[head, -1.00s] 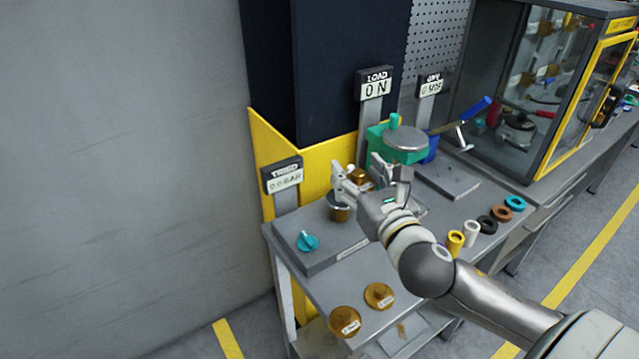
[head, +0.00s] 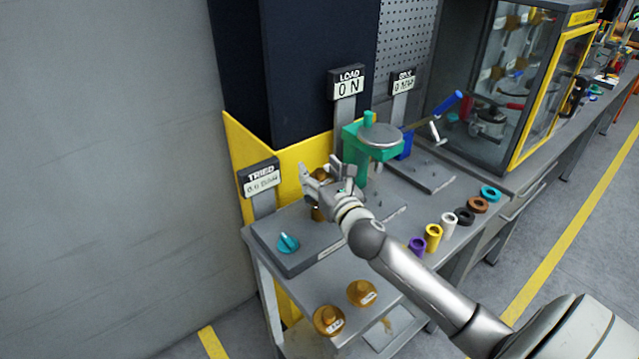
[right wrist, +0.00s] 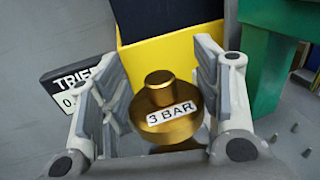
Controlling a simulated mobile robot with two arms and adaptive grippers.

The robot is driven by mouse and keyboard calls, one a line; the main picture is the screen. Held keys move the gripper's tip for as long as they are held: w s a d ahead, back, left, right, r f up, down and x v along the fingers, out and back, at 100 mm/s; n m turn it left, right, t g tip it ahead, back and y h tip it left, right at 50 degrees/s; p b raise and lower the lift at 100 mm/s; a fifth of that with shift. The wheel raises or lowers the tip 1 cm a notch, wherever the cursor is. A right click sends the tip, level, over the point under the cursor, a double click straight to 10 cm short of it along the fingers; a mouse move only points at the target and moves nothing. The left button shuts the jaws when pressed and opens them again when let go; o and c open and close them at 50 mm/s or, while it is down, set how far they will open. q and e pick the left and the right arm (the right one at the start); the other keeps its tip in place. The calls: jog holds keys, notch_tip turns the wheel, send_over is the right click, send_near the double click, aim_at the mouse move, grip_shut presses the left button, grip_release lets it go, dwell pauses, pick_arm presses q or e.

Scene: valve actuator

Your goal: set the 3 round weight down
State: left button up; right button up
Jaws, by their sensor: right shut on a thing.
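The brass round weight (right wrist: 170,112) marked "3 BAR" is upright between the fingers of my right gripper (right wrist: 165,100) in the right wrist view. The right gripper is shut on it. In the head view my right gripper (head: 328,180) holds the weight (head: 320,173) above a brass post (head: 317,213) on the grey tester base (head: 300,258). The weight looks close over the post, but I cannot tell whether they touch. Fingers partly hide the weight in the head view. My left gripper is not in view.
Two more brass weights (head: 329,320) lie at the bench's front. A teal knob (head: 288,243) is on the base. A green press (head: 360,150) stands behind my gripper. Several coloured rings (head: 464,217) line the right edge. A display sign (head: 262,178) stands at left.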

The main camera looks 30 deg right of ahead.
jog(key=shift+w+d+f, duration=0.1)
jog(key=shift+w+f, duration=0.15)
jog(key=shift+f, duration=1.45)
jog(key=shift+s, duration=0.1)
jog(key=shift+f, duration=0.15)
jog(key=o, duration=1.3)
jog(key=shift+s, duration=0.1)
